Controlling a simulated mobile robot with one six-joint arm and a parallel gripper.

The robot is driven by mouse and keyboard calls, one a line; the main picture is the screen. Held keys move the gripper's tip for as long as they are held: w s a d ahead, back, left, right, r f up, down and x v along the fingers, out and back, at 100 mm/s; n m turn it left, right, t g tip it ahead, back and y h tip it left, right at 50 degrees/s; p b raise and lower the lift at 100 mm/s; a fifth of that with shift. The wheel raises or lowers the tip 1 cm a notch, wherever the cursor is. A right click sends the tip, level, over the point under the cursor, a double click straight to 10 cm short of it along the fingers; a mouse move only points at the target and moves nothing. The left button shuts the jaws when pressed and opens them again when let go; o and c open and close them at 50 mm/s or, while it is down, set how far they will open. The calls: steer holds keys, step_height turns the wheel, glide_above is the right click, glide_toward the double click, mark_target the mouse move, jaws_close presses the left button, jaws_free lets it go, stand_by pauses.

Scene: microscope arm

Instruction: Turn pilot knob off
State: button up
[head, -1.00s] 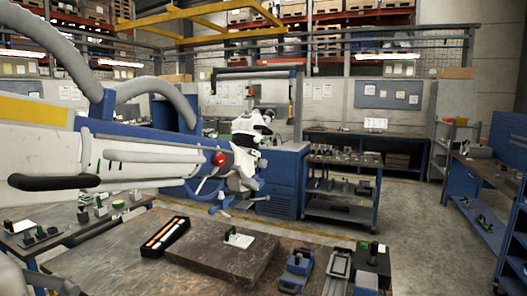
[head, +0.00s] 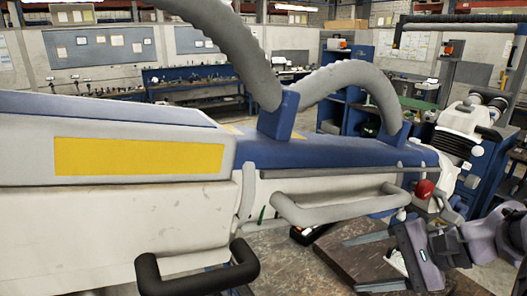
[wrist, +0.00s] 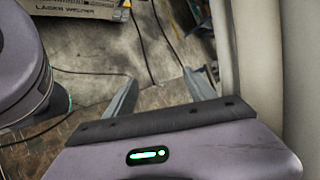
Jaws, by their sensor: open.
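I cannot single out a knob marked as the pilot knob. A red round knob (head: 425,189) sits at the right end of the long white and blue arm (head: 330,155) in the head view.
The long arm fills much of the head view, with a black handle (head: 200,275) at its lower front. A white microscope head (head: 468,120) stands at the right. A dark worktop (head: 365,262) lies under my gripper. Cables (wrist: 145,45) cross the floor in the wrist view.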

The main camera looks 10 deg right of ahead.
steer(key=s+d+r+m+t+p, duration=0.2)
steer(key=d+r+t, duration=0.1)
steer(key=d, duration=0.5)
steer(key=s+d+r+m+t+p, duration=0.1)
steer(key=d+r+m+t+p, duration=0.15)
steer(key=d, duration=0.55)
steer(key=m+t+h, duration=0.3)
steer(key=t, duration=0.2)
glide_toward(430, 192)
steer(key=shift+n, duration=0.25)
steer(key=p+x, duration=0.1)
steer(key=x, duration=0.8)
steer(key=shift+w+a, duration=0.15)
steer(key=shift+w, duration=0.1)
steer(key=shift+w+a, duration=0.2)
steer(key=shift+w, duration=0.5)
steer(key=shift+f, duration=0.1)
steer(key=c, duration=1.4)
